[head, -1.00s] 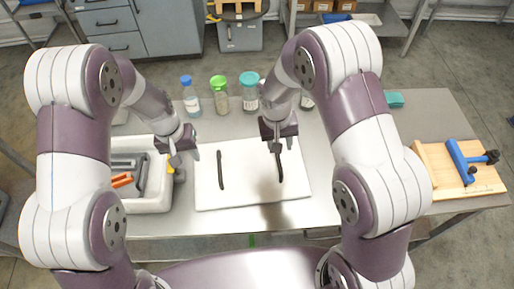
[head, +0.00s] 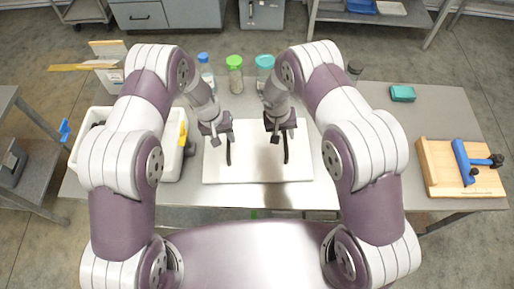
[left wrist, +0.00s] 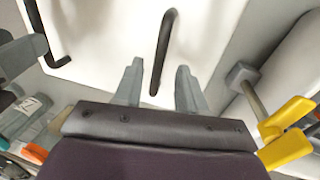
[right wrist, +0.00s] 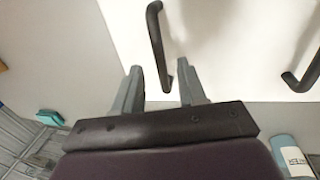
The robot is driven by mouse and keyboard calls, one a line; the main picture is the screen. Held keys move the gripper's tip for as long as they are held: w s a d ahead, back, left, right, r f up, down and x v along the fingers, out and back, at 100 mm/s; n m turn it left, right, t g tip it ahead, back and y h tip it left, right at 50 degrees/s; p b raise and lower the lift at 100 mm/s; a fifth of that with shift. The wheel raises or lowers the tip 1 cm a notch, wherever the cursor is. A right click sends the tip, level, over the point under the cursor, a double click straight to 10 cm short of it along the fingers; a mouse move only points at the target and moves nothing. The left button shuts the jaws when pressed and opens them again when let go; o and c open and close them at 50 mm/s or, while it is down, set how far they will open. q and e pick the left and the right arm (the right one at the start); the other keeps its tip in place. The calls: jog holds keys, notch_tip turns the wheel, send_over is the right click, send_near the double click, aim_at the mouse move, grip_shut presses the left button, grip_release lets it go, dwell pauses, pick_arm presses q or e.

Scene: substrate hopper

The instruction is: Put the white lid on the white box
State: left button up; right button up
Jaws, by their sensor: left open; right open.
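The white lid (head: 258,172) lies flat on the metal table in the head view, with a left black handle (head: 229,152) and a right black handle (head: 286,150). The white box (head: 172,168) stands left of it, mostly hidden behind my left arm. My left gripper (head: 218,136) is open and empty at the left handle; in the left wrist view that handle (left wrist: 161,50) shows between its fingers. My right gripper (head: 275,133) is open and empty at the right handle; in the right wrist view that handle (right wrist: 157,40) shows between its fingers. The height gaps cannot be told.
Bottles with blue (head: 205,66), green (head: 234,72) and teal lids (head: 264,68) stand behind the lid. A yellow-handled tool (head: 182,133) is at the box's right side. A teal block (head: 402,93) and a wooden board with a blue clamp (head: 440,170) lie at right.

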aim_at(228, 144)
pick_arm(q)
jog(key=f, duration=0.2)
jog(key=d+f, duration=0.1)
jog(key=f, duration=0.2)
jog(key=shift+f, duration=0.3)
pick_arm(e)
jog(key=f, duration=0.2)
jog(key=d+f, duration=0.1)
jog(key=f, duration=0.2)
jog(key=shift+f, duration=0.3)
pick_arm(q)
grip_shut()
pick_arm(e)
grip_shut()
pick_arm(q)
jog(key=shift+r, duration=0.1)
pick_arm(e)
jog(key=shift+r, duration=0.1)
